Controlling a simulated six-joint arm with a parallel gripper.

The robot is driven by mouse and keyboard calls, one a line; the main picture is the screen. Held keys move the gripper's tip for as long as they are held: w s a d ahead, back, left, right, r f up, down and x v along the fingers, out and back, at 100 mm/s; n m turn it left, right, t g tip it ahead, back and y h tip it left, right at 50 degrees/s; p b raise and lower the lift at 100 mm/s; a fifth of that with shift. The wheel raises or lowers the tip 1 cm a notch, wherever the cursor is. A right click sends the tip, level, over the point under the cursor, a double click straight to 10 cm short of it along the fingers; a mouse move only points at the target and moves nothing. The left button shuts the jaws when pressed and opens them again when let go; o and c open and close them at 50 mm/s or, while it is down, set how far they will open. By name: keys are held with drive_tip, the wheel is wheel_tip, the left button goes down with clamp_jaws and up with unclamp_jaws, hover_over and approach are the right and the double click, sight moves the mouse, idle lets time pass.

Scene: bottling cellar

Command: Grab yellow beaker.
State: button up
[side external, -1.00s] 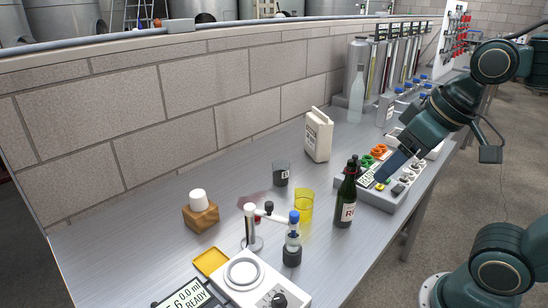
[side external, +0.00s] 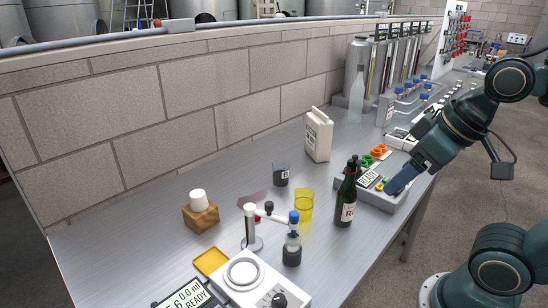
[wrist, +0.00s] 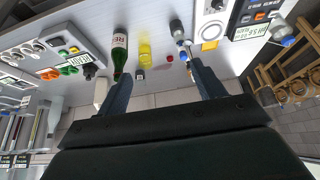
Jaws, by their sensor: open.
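In the wrist view the beaker (wrist: 145,54) shows beyond my fingertips, between the bottle (wrist: 119,56) and a small dark-topped vessel. My gripper (side external: 396,187) is over the grey control panel, to the right of the bottle and apart from the beaker. In the wrist view its two fingers (wrist: 162,72) are spread with nothing between them.
A stand with a white arm and blue-capped vial (side external: 292,240) is in front of the beaker. A dark grey beaker (side external: 281,174) stands behind it. A white jug (side external: 318,136), a wooden block (side external: 200,217) and a control panel (side external: 374,198) are nearby. Bare bench lies at left.

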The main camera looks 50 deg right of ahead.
drive_tip(key=shift+o, duration=0.9)
drive_tip(key=shift+w, duration=0.1)
drive_tip(key=m+g, duration=0.6)
drive_tip(key=m, duration=1.6)
hover_over(304, 206)
drive_tip(key=w+d, duration=0.2)
wheel_tip(304, 206, down, 13)
drive_tip(key=shift+d+f, duration=0.1)
drive_tip(key=shift+f, duration=0.05)
wheel_tip(304, 206, down, 8)
drive_tip(key=shift+f, duration=0.25)
